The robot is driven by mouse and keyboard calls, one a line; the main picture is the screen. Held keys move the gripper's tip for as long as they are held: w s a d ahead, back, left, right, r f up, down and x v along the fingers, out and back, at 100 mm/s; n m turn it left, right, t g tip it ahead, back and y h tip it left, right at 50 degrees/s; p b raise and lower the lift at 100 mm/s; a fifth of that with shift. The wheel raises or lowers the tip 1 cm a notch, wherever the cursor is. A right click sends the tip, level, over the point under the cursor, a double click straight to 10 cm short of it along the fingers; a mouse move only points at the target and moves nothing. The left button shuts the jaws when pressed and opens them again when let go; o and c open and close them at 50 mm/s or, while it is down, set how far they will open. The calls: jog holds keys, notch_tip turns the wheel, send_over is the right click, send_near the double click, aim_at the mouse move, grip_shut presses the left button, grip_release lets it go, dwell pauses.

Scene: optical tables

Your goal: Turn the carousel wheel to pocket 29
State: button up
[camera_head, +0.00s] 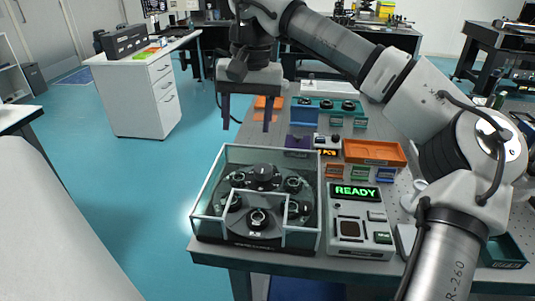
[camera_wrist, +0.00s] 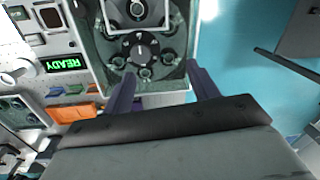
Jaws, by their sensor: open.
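The carousel wheel (camera_head: 249,213) is a dark round disc with several black-ringed pockets. It sits inside a clear-walled, open-topped case (camera_head: 205,197) at the near left corner of the table. A raised black hub (camera_head: 263,176) stands on it. Pocket numbers are too small to read. A control box (camera_head: 357,228) beside the case shows a green READY display (camera_head: 356,193). My gripper (camera_head: 247,126) is open and empty, pointing down, above and behind the case. In the wrist view, the wheel (camera_wrist: 158,68) lies beyond the spread fingers (camera_wrist: 162,83), upside down.
An orange tray (camera_head: 375,152) and several small coloured bins lie behind the control box. A teal rack (camera_head: 327,105) with dark round parts stands farther back. My arm covers the table's right side. Open floor (camera_head: 130,215) lies to the left.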

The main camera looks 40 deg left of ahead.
aim_at(263, 168)
jog(key=shift+t+h, duration=0.4)
jog(key=shift+t, duration=0.1)
jog(key=f, duration=0.4)
jog(key=w+d+f, duration=0.1)
jog(key=f, duration=0.3)
jog(key=w+f, duration=0.1)
jog(key=f, duration=0.3)
jog(key=shift+w+d+f+p, duration=0.25)
jog(key=shift+d+p, duration=0.1)
jog(key=shift+d, duration=0.05)
grip_shut()
